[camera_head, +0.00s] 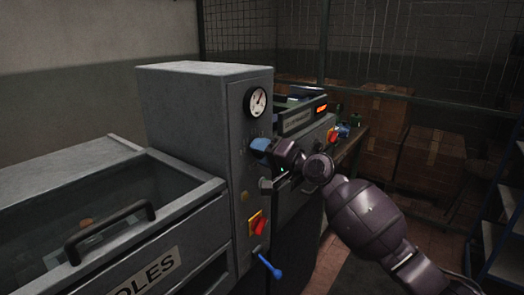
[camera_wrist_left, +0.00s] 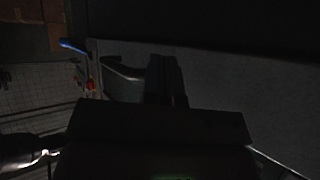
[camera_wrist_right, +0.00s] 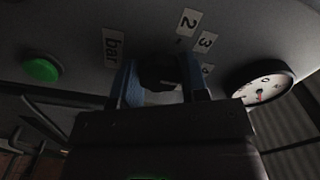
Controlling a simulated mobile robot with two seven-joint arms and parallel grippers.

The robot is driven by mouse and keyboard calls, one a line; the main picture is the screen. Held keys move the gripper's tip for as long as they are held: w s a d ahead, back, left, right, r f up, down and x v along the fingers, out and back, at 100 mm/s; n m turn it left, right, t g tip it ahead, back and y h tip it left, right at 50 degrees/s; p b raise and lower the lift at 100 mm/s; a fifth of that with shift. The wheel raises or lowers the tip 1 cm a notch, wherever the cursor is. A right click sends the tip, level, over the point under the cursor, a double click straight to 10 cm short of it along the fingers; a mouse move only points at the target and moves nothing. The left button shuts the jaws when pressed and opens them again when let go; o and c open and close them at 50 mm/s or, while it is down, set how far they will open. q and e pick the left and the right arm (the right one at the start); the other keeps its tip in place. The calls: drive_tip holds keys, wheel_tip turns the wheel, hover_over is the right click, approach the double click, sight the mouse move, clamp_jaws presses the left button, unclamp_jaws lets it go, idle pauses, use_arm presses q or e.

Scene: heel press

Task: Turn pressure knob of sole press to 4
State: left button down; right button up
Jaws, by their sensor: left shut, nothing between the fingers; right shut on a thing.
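The sole press (camera_head: 190,110) is a grey machine at the left and centre of the head view. A round white gauge (camera_head: 257,102) sits high on its panel, and shows in the right wrist view (camera_wrist_right: 262,88). My right gripper (camera_head: 262,146) is at the panel below the gauge, its blue fingers shut on the dark pressure knob (camera_wrist_right: 160,70). Beside the knob are labels "bar" (camera_wrist_right: 113,47), "2" (camera_wrist_right: 188,22) and "3" (camera_wrist_right: 205,42); another label is partly hidden by a finger. The knob's pointer cannot be made out. My left gripper (camera_wrist_left: 164,80) is shut and empty in its dark wrist view.
A green button (camera_wrist_right: 42,69) is near the knob. Lower on the panel are a red switch (camera_head: 258,225) and a blue-tipped lever (camera_head: 270,266). A lid with a black handle (camera_head: 110,232) is at front left. A second machine (camera_head: 300,120) and cardboard boxes (camera_head: 430,160) stand beyond.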

idle(0.4)
drive_tip(key=o, duration=0.9)
drive_tip(key=shift+s+d, duration=0.1)
drive_tip(key=shift+d, duration=0.05)
drive_tip(key=v, duration=1)
drive_tip(key=shift+s+d, duration=0.15)
drive_tip(key=shift+d, duration=0.05)
